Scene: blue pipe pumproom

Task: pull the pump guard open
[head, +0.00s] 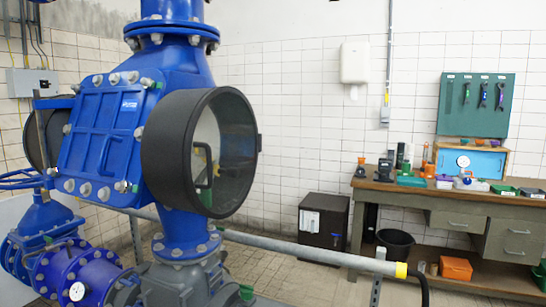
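A large dark round housing (168,150), which looks like the pump guard, sits on the right side of the blue pump body (105,135) in the head view. Its round face is turned to the right and towards me. A pale area shows inside the rim, with a dark upright handle (208,168) in front of it. A small dark tab (259,143) sticks out at the right of the rim. I cannot tell whether a clear cover closes the face. Neither of my grippers is in view.
A grey rail (300,252) with a yellow band and black end crosses low in front. A dark cabinet (323,220) stands by the tiled wall. A workbench (450,192) with several tools and a black bucket (395,243) are at the right. The middle floor looks clear.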

